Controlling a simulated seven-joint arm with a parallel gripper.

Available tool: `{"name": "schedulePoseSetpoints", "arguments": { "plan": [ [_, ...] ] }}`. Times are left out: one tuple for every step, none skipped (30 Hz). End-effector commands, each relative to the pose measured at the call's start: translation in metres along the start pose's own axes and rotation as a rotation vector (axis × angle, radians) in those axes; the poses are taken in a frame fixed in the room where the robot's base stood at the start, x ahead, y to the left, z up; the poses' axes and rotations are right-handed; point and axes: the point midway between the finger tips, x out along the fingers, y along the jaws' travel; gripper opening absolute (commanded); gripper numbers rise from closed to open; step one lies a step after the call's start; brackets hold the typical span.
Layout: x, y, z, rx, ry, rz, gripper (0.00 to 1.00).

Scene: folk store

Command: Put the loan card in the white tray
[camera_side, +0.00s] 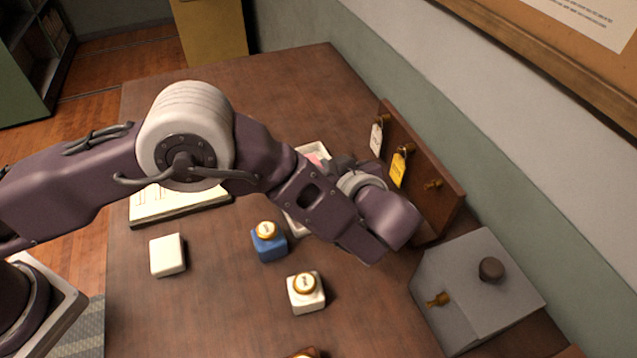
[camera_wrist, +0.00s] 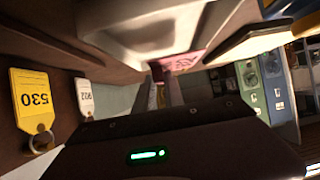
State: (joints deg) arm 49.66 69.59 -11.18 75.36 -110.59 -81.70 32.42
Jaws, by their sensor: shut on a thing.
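The loan card looks like the pink card (camera_side: 316,157), seen in the side view beside my gripper's dark fingers (camera_side: 338,164), at the far end of the white tray (camera_side: 313,147). My arm hides the middle of the tray; its near left corner shows below the arm. In the wrist view the pink card (camera_wrist: 184,62) is at the end of my narrow fingers (camera_wrist: 167,88), which are shut on it. Whether the card touches the tray floor or is held above it, I cannot tell.
A wooden rack with a yellow tag (camera_side: 398,170) and a white tag (camera_side: 376,139) stands right of my gripper. A grey box (camera_side: 470,285), blue inkwell (camera_side: 269,244), white inkwell (camera_side: 305,295), white block (camera_side: 167,255) and open book (camera_side: 170,207) are nearby. The far table is clear.

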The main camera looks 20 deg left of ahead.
Motion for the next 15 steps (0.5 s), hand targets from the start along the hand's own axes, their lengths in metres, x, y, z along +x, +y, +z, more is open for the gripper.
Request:
{"name": "schedulePoseSetpoints", "arguments": {
  "plan": [
    [0.003,0.000,0.005,0.001,0.001,0.000,0.00],
    [0.005,0.000,0.008,0.001,0.001,0.000,0.00],
    [0.007,0.000,0.013,0.001,0.001,0.000,0.00],
    [0.010,0.000,0.018,0.001,0.000,0.000,0.00],
    [0.013,0.000,0.023,0.002,0.000,0.001,0.00],
    [0.017,0.000,0.030,0.003,0.000,0.000,0.00],
    [0.019,0.000,0.034,0.002,0.001,0.001,0.00],
    [0.020,0.000,0.036,0.000,0.001,0.001,0.00],
    [0.021,0.000,0.037,-0.001,0.001,0.002,0.00],
    [0.021,0.001,0.037,-0.002,0.001,0.002,0.00],
    [0.021,0.001,0.037,-0.002,0.000,0.002,0.00],
    [0.020,0.001,0.037,-0.002,0.000,0.002,0.00],
    [0.021,0.001,0.037,-0.001,0.000,0.002,0.00],
    [0.021,0.001,0.037,-0.001,0.000,0.002,0.00],
    [0.021,0.001,0.037,-0.001,0.000,0.002,0.00]
  ]
}}
